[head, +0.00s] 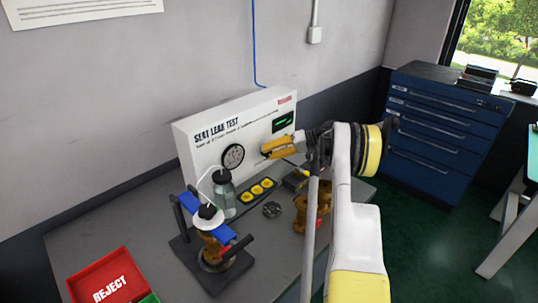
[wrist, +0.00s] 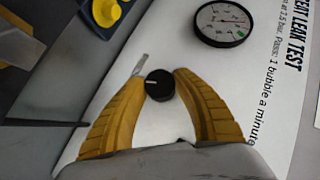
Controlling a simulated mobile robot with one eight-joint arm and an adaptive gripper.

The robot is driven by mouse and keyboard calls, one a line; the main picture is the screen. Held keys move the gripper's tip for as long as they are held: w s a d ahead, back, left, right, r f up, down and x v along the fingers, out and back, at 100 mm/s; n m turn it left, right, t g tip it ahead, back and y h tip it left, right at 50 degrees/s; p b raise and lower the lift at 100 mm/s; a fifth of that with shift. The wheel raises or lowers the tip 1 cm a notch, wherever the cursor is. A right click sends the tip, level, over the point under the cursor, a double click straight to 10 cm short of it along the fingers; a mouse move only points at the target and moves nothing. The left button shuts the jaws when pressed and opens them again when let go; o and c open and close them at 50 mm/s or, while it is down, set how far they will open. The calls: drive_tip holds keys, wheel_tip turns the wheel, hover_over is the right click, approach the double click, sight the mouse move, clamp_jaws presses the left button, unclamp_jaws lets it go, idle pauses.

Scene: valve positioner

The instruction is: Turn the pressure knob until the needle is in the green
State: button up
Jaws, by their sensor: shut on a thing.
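The black pressure knob (wrist: 159,85) with a white line on it sits on the white seat leak test panel (head: 270,118). My gripper (wrist: 160,82) has its yellow fingers on both sides of the knob, shut on it. In the head view my gripper (head: 266,151) is at the panel face, right of the gauge, and hides the knob. The round pressure gauge (head: 233,157) also shows in the wrist view (wrist: 222,24), with a small green band at its lower right. The needle is too small to read surely.
A red reject tray (head: 108,283) is at the front left. A brass-coloured part (head: 300,214) is below my arm. A thin metal piece (wrist: 140,64) is beside the knob.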

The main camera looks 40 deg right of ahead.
drive_tip(key=shift+f+y, duration=0.1)
drive_tip(key=shift+y, duration=0.2)
idle(0.4)
drive_tip(key=o, duration=1.2)
drive_tip(key=shift+a, duration=0.1)
drive_tip(key=shift+c, duration=0.2)
drive_tip(key=v, duration=1.2)
